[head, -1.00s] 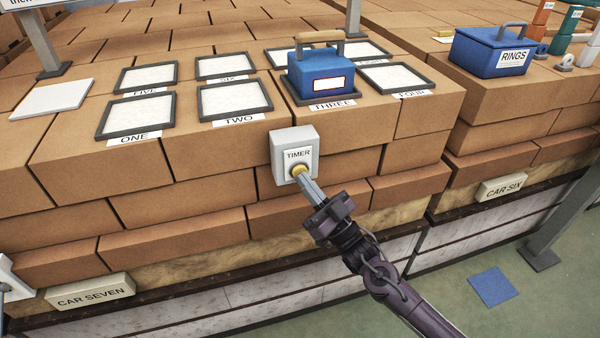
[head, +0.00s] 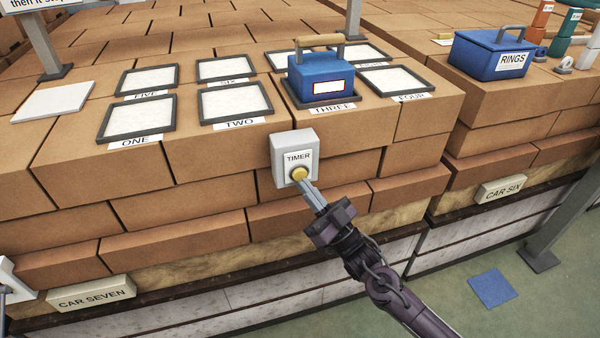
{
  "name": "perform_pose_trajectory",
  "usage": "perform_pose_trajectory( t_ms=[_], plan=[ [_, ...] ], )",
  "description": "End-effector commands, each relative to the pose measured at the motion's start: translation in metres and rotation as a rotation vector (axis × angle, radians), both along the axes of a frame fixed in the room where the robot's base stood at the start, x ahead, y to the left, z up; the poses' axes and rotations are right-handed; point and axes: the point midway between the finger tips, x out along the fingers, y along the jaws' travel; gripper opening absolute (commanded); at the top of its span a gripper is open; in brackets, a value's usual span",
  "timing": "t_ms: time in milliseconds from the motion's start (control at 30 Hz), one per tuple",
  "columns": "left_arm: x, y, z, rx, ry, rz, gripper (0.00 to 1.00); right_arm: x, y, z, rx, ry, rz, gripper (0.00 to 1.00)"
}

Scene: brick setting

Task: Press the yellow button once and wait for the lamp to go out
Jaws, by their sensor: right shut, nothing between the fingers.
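The yellow button (head: 299,173) sits on a white box labelled TIMER (head: 281,152), fixed to the front face of the brick stack. My right gripper (head: 306,185) is shut and empty, pointing up at the button from below right. Its fingertips are at the button's lower edge; I cannot tell whether they touch it. The button's face shows almost whole. No lamp is visible in this view.
A blue box with a handle (head: 320,77) stands on the frame marked THREE. Several other framed white pads, such as ONE (head: 135,117), lie flat around it. A blue RINGS box (head: 480,55) stands on the right stack. Free space lies in front.

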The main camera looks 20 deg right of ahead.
Motion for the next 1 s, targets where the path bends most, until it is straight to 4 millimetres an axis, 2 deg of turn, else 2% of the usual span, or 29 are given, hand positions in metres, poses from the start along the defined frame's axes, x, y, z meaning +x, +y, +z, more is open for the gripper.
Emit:
perform_pose_trajectory(
  t_ms=[367,800,1000],
  plan=[
    [0.000,0.000,0.002,0.000,0.000,0.000,0.36,-0.003,0.000,0.001,-0.001,-0.002,0.000,0.00],
    [0.000,0.000,0.025,0.000,0.000,0.000,0.36,-0.044,-0.001,0.002,0.000,0.001,0.001,0.00],
    [0.000,0.000,0.028,0.000,0.000,0.000,0.36,-0.053,-0.002,0.001,-0.001,-0.002,0.000,0.00]
  ],
)
